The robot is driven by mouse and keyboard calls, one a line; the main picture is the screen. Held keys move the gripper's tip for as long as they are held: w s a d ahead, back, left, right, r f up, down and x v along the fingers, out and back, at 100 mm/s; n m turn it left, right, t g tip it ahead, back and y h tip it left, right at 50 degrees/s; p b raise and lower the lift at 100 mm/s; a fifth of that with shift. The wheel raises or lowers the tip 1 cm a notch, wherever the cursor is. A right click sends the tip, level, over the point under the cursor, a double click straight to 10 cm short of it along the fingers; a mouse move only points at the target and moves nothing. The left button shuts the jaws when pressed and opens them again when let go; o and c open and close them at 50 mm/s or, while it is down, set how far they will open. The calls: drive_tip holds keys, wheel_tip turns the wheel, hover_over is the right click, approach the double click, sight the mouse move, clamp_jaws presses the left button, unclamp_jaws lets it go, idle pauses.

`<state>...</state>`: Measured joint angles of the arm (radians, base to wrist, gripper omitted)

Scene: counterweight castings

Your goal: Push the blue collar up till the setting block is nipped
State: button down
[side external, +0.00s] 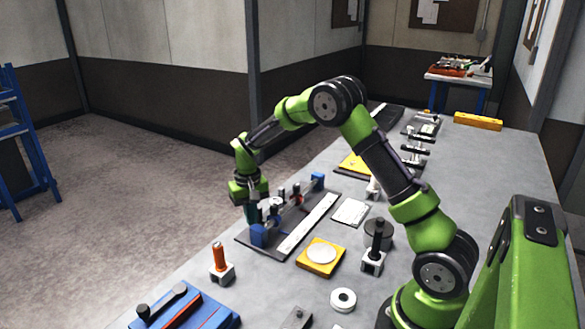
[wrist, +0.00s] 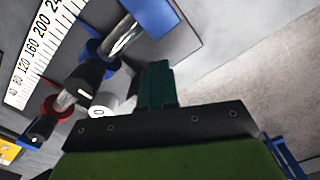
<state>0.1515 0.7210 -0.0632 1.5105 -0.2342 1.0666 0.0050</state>
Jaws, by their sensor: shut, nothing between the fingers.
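The blue collar (wrist: 95,52), with a black knob (wrist: 84,82), sits on a bright rod near a blue end block (wrist: 152,14) in the wrist view. A red collar (wrist: 56,106) sits further along. A white round piece marked 0 (wrist: 100,108) lies beside the rod between the collars; I cannot tell if it is the setting block or whether either collar touches it. My gripper (wrist: 157,70) is shut and empty, its dark green fingers to the right of the blue collar, apart from it in the picture. In the side view my gripper (side external: 252,214) is low at the fixture's near-left end.
A white scale strip (side external: 307,222) runs along the fixture base. Blue end blocks (side external: 259,235) bound the rod. A yellow plate with a pale disc (side external: 320,256), an orange-topped post (side external: 218,258) and a black post (side external: 376,240) stand nearby on the grey bench.

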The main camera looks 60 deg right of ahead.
drive_tip(key=shift+d, duration=3.8)
idle(0.5)
drive_tip(key=shift+a, duration=0.25)
drive_tip(key=shift+a, duration=0.6)
wheel_tip(320, 180, up, 7)
idle(0.8)
drive_tip(key=shift+f, duration=0.1)
